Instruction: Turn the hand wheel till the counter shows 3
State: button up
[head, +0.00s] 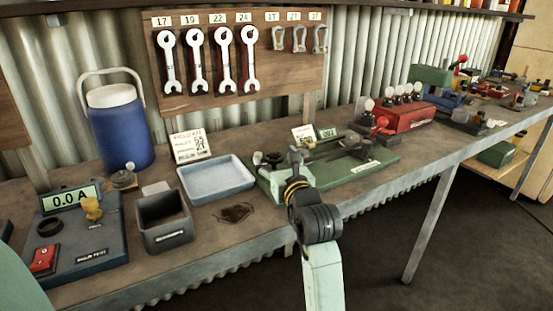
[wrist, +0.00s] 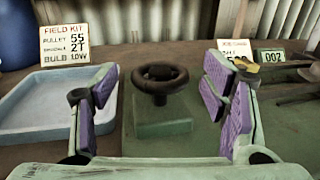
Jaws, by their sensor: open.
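The dark hand wheel (wrist: 160,77) stands on a green block in the wrist view, at the middle of the picture. My gripper (wrist: 161,92) is open, with one purple-padded finger on each side of the wheel in the picture. Clear gaps show between the pads and the rim; neither finger appears to touch it. How deep the wheel sits between the fingers is hard to tell. The counter (wrist: 287,57) is a small green display at the right and reads 002. In the head view the counter (head: 327,133) stands at the back of the green base (head: 375,168).
A pale blue tray (head: 216,197) lies left of the green base, with a dark open box (head: 165,238) beyond it. A field kit card (wrist: 66,46) stands behind the tray.

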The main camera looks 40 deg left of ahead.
jog(key=shift+c, duration=0.3)
jog(key=c, duration=1.1)
jog(key=shift+n+g, duration=0.3)
jog(key=shift+g, duration=0.1)
jog(key=shift+w+d+n+g+y+b, duration=0.1)
jog(key=shift+w+n+g+y+b, duration=0.1)
jog(key=shift+n+g+y, duration=0.3)
jog(key=shift+w+d+n+g+y+b, duration=0.15)
jog(key=shift+n+g+y, duration=0.15)
jog(key=shift+g, duration=0.3)
jog(key=n+g, duration=0.1)
jog(key=g+b, duration=0.1)
jog(key=n+g+y+b, duration=0.1)
jog(key=shift+w+f+n+g, duration=0.2)
jog(key=shift+w+n+g, duration=0.1)
jog(key=shift+g, duration=0.1)
jog(key=n+g+b, duration=0.1)
jog(key=g, duration=0.1)
jog(key=shift+w+n+g+b, duration=0.1)
jog(key=shift+n+g+b, duration=0.2)
jog(key=shift+b, duration=0.1)
jog(key=shift+w+r+n+g+b, duration=0.15)
jog(key=shift+n+g+b, duration=0.65)
jog(key=shift+g, duration=0.5)
jog(key=shift+w+n+g+b, duration=0.1)
jog(key=shift+n+g+b, duration=0.7)
jog(key=shift+g, duration=0.5)
